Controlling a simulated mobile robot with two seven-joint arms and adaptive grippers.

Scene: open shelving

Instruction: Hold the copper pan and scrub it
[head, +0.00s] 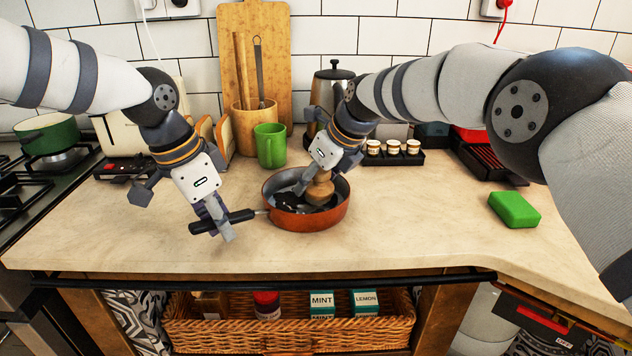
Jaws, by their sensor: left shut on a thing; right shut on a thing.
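The copper pan (300,221) sits on the countertop in the middle of the head view, with its black handle (240,215) pointing left. My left gripper (217,222) is shut on the handle. My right gripper (322,178) is over the pan, shut on a scrub brush with a round wooden knob (320,188). The brush is inside the pan; its lower end is hard to make out, and I cannot tell whether it touches the pan's bottom. Dark patches show on the pan's inside. My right gripper covers part of the far rim.
A green sponge (514,209) lies at the right on the countertop (420,225). A green mug (270,145), utensil pot (254,125), kettle (330,90) and spice jars (393,147) stand behind. A stove (22,195) is at the left. The counter's front is clear.

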